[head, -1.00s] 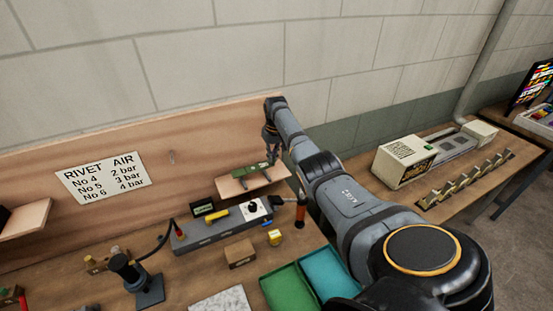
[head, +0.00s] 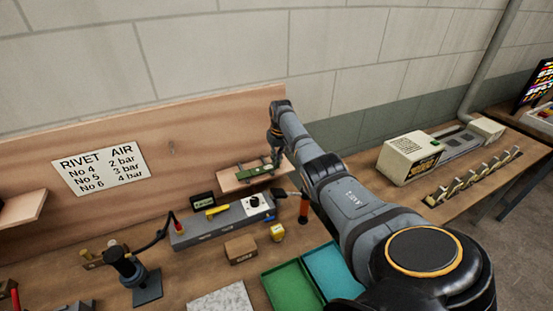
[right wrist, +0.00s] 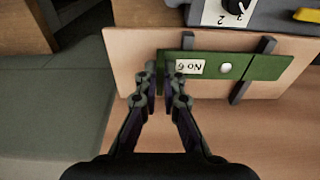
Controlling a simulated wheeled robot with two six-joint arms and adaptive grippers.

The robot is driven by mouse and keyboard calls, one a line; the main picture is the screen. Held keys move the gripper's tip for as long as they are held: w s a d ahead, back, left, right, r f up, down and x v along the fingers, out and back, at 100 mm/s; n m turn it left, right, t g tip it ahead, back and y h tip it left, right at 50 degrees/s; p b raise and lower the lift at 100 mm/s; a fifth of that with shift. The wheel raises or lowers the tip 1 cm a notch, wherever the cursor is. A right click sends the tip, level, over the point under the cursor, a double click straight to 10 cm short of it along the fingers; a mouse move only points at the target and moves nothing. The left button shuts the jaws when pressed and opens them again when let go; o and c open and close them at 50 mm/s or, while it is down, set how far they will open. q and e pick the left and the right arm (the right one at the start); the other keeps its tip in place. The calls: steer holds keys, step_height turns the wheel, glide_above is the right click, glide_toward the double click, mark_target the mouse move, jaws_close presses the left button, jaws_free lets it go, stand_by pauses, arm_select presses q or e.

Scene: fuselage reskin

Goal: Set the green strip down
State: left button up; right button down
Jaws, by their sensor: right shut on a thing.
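The green strip (head: 250,168) is at the small wooden shelf (head: 230,183) on the back board. In the right wrist view the strip (right wrist: 245,66) carries a white "No 6" label and a white round spot. It lies across two dark bars (right wrist: 238,92) that stick out on both sides of it; whether it rests on them fully I cannot tell. My right gripper (head: 277,160) is at the strip's right end in the head view. In the wrist view its fingers (right wrist: 164,80) are shut on the strip near the label. My left gripper is not in view.
A grey box with a dial (head: 220,224) stands below the shelf. A hammer (head: 303,208) is beside it. A brown box (head: 240,250), a green tray (head: 292,288) and a teal tray (head: 332,268) are nearer. A beige machine (head: 408,160) stands on the right bench.

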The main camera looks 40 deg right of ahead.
steer(key=c, duration=1.5)
jaws_free()
steer(key=shift+w+d+f, duration=0.1)
steer(key=shift+a+r, duration=0.2)
steer(key=shift+d+r, duration=0.15)
steer(key=shift+r, duration=0.4)
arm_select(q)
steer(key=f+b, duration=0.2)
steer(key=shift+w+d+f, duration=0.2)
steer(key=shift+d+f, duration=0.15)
arm_select(e)
steer(key=r, duration=0.3)
steer(key=s+r, duration=0.1)
steer(key=r, duration=0.7)
steer(key=shift+s+r, duration=0.2)
steer(key=shift+s, duration=0.05)
